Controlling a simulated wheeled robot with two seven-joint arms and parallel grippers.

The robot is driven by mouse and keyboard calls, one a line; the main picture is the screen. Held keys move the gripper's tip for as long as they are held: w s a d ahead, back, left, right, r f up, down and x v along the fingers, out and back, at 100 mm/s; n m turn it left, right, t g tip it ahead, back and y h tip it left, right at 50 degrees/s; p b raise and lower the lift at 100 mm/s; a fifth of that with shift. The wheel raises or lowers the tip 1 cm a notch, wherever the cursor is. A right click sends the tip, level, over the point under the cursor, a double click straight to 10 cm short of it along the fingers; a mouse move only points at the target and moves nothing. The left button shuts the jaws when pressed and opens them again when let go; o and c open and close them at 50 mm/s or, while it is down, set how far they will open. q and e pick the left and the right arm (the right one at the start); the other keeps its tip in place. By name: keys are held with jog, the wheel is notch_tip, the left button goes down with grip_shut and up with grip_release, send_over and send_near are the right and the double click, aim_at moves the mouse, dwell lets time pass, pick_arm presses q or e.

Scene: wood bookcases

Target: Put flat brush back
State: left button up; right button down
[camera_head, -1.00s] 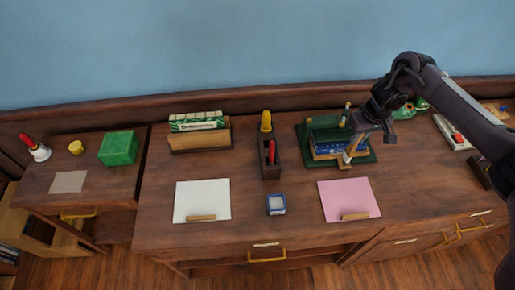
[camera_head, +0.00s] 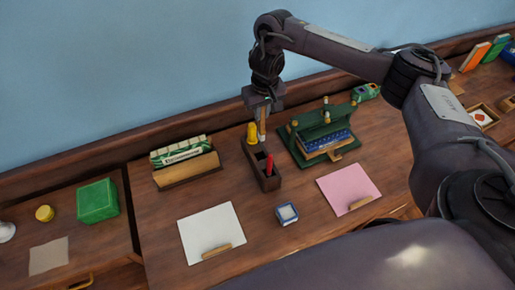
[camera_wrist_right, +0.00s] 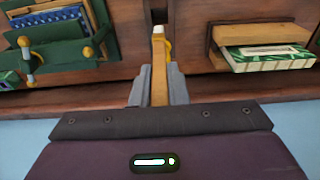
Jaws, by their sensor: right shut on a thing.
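My right gripper (camera_head: 262,108) is shut on the flat brush (camera_head: 262,126), a slim light-wood piece pointing down. The brush also shows between the fingers in the right wrist view (camera_wrist_right: 159,72). It is over the back part of a dark wooden holder (camera_head: 258,172) on the desk. A yellow-topped tool (camera_head: 252,133) stands at the holder's back, close beside the brush, and a red-handled tool (camera_head: 269,164) stands nearer the front. I cannot tell whether the brush tip is inside a slot. My left gripper is not in view.
A green rack (camera_head: 318,132) with blue books stands right of the holder, and a wooden stand with a green-white box (camera_head: 182,152) stands left. White paper (camera_head: 205,228), pink paper (camera_head: 345,186) and a small blue box (camera_head: 287,214) lie in front.

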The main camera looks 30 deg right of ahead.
aim_at(261, 138)
notch_tip(261, 138, down, 13)
jog(key=b, duration=0.6)
jog(key=shift+w+r, duration=0.15)
jog(key=shift+r, duration=0.05)
notch_tip(261, 138, down, 4)
jog(key=shift+r+b, duration=0.1)
jog(key=shift+b, duration=1.1)
jog(key=c, duration=1.4)
grip_release()
